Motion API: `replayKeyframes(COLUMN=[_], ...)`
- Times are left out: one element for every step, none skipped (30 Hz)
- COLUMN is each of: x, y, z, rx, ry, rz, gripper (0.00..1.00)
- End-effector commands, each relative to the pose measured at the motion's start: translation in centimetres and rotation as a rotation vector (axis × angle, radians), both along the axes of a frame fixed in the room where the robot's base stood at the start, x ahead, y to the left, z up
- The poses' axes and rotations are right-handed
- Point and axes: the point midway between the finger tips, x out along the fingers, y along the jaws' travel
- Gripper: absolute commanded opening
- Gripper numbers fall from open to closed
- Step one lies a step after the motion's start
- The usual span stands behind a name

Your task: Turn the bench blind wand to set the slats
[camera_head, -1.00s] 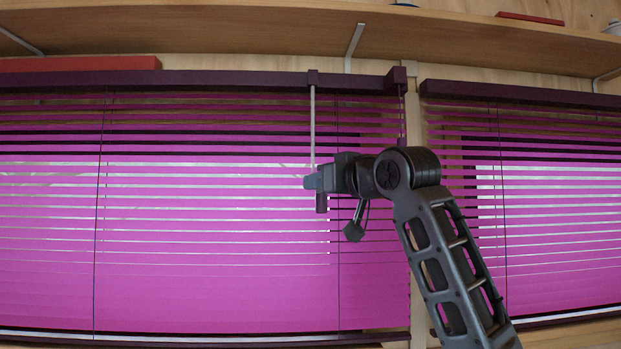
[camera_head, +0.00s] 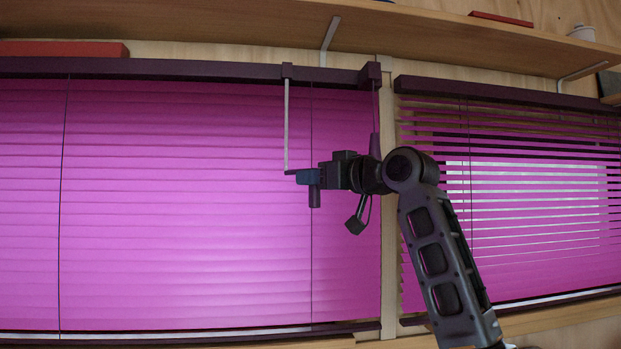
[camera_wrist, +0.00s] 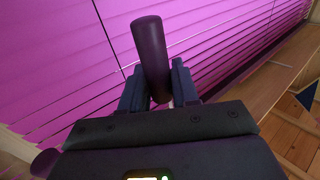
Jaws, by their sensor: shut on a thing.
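The bench blind wand (camera_head: 286,125) is a thin pale rod hanging from the dark headrail of the left magenta blind (camera_head: 170,210). At its lower end a short crank arm leads right to a dark upright handle (camera_head: 314,196). My gripper (camera_head: 308,177) reaches in from the right and is shut on this handle, whose lower part shows below the fingers. In the wrist view the handle (camera_wrist: 151,55) is a dark cylinder between my two fingers (camera_wrist: 158,88). The left blind's slats look closed, with no clear gaps between them.
The right blind (camera_head: 520,200) has open slats with light gaps. A pull cord with a dark tassel (camera_head: 374,146) hangs close to my wrist. A wooden shelf (camera_head: 230,25) runs above the blinds. A bench surface (camera_wrist: 265,75) shows in the wrist view.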

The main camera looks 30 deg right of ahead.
Motion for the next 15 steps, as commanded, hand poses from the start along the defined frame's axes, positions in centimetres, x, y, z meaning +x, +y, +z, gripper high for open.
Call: replayKeyframes(x=[0.03,0.04,0.04,0.03,0.03,0.04,0.04,0.03,0.03,0.03,0.03,0.03,0.04,0.02,0.03], y=[-0.30,-0.32,-0.33,-0.35,-0.36,-0.36,-0.36,-0.38,-0.38,-0.39,-0.39,-0.39,-0.40,-0.39,-0.38], z=[-0.01,-0.02,-0.03,-0.03,-0.04,-0.05,-0.05,-0.06,-0.06,-0.07,-0.07,-0.08,-0.08,-0.09,-0.09], rx=[0.001,0.001,0.001,0.001,0.001,0.001,0.001,0.001,0.001,0.001,0.001,0.001,0.001,0.002,0.001], ry=[0.000,0.000,0.000,0.000,0.000,0.001,0.001,0.001,0.001,0.001,0.001,0.001,0.001,0.002,0.002], rz=[-0.005,-0.005,-0.005,-0.005,-0.006,-0.006,-0.006,-0.006,-0.006,-0.006,-0.006,-0.006,-0.006,-0.006,-0.006], gripper=[0.00,0.00,0.00,0.00,0.00,0.00,0.00,0.00,0.00,0.00,0.00,0.00,0.31,0.34,0.38])
